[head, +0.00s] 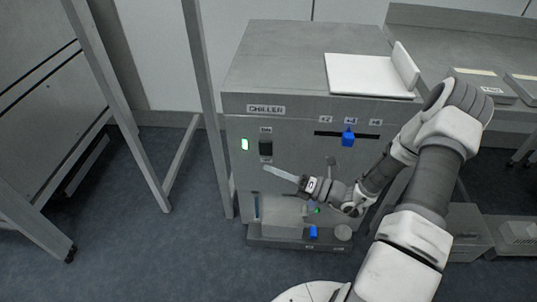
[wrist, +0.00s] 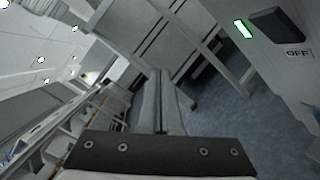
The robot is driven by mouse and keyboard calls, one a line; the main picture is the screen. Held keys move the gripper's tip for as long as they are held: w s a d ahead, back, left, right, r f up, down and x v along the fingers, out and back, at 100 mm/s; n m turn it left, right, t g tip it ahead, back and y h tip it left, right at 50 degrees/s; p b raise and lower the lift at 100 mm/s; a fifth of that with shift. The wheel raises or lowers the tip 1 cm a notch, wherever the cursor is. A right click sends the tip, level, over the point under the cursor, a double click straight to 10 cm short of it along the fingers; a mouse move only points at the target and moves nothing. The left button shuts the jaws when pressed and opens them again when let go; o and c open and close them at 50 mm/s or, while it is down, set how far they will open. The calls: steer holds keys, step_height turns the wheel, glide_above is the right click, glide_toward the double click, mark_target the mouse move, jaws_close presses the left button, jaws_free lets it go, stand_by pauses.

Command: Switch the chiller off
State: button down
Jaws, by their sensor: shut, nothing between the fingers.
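The chiller (head: 290,107) is a grey metal cabinet with a "CHILLER" label. On its front left a black switch (head: 265,145) sits between two small labels, beside a lit green indicator (head: 244,144). In the wrist view the switch (wrist: 275,26), the green light (wrist: 243,29) and an "OFF" label (wrist: 299,53) show at the top right. I cannot tell which way the switch is tipped. My gripper (head: 268,169) is shut and empty, its fingers pointing left, just below the switch in the head view. The shut fingers (wrist: 158,76) also show in the wrist view, apart from the switch.
A blue slider knob (head: 348,138) sits in a slot on the chiller's right side. A lower blue knob (head: 313,232) is near the base. A white board (head: 367,76) lies on top. A metal frame leg (head: 203,110) stands close on the left; open floor (head: 150,250) lies beyond.

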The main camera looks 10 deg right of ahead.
steer(key=w+d+f+m+t+h+b, duration=0.2)
steer(key=d+f+m+t+h, duration=0.3)
steer(key=f+m, duration=0.4)
steer(key=shift+w+d+f+m+t+h, duration=0.15)
steer(key=shift+d+f+m+t+h, duration=0.1)
steer(key=shift+m+t+h, duration=0.35)
steer(key=b, duration=0.2)
glide_toward(261, 143)
steer(key=a, duration=0.4)
steer(key=w, duration=0.1)
steer(key=w+d, duration=0.1)
steer(key=w, duration=0.1)
steer(key=w+b, duration=0.1)
steer(key=shift+w+d+r, duration=0.2)
steer(key=shift+w+r, duration=0.3)
steer(key=shift+w, duration=0.1)
steer(key=shift+r, duration=0.1)
